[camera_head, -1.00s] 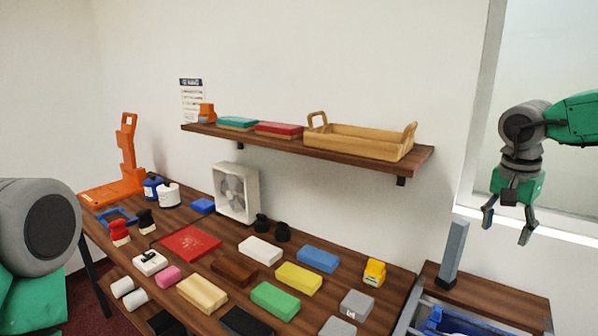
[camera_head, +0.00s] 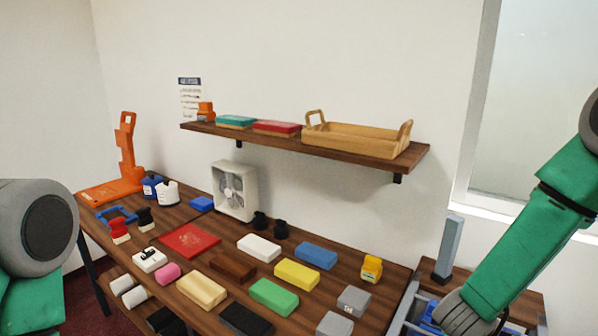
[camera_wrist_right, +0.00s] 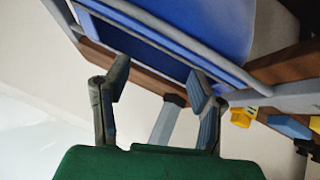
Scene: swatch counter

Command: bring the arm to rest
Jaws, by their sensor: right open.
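My right arm (camera_head: 530,238) comes in from the right in the head view and slopes down to the lower edge; its gripper is outside that view. In the right wrist view my right gripper (camera_wrist_right: 158,95) is open, with its two fingers apart and nothing between them. Behind the fingers is a grey upright post (camera_wrist_right: 167,122), and a blue panel in a grey frame (camera_wrist_right: 190,35) is close beyond the fingertips. Only a grey and green part of my left arm (camera_head: 38,235) shows at the left edge of the head view; its gripper is not visible.
The wooden counter (camera_head: 215,262) holds several coloured blocks, a white fan (camera_head: 235,190) and an orange stand (camera_head: 128,150). A wall shelf (camera_head: 320,150) carries a wooden tray (camera_head: 352,138). The grey post (camera_head: 448,246) stands on a small side table close to my right arm.

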